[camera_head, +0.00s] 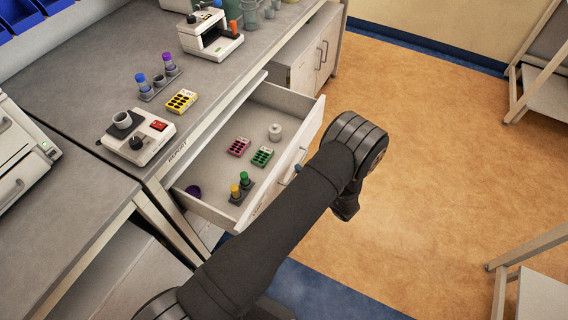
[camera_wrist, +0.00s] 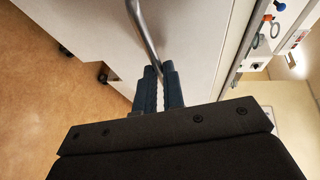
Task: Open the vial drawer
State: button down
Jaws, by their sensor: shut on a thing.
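The vial drawer (camera_head: 310,131) stands pulled out from under the bench in the head view. It holds yellow- and green-capped vials (camera_head: 240,186), a pink rack (camera_head: 238,147), a green rack (camera_head: 262,157), a pale round container (camera_head: 275,132) and a purple ring-like item (camera_head: 193,191). In the wrist view, the curved metal handle (camera_wrist: 146,31) runs down between the dark ridged fingers of my gripper (camera_wrist: 161,73), against a pale front (camera_wrist: 190,35). My gripper is shut on the handle. In the head view my arm hides most of the gripper and handle.
On the bench above are a device with a red switch (camera_head: 140,137), a yellow rack (camera_head: 181,101), blue- and purple-capped vials (camera_head: 158,82) and a white instrument (camera_head: 210,37). A cabinet (camera_head: 316,52) stands beyond the drawer. The tan floor (camera_head: 430,120) to the right is clear.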

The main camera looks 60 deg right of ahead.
jog(key=shift+s, duration=2.5)
jog(key=shift+d, duration=0.1)
jog(key=c, duration=1.5)
grip_release()
jog(key=shift+c, duration=0.2)
jog(key=v, duration=1.7)
jog(key=shift+s, duration=0.15)
jog(key=x, duration=1.7)
jog(key=shift+w, duration=0.2)
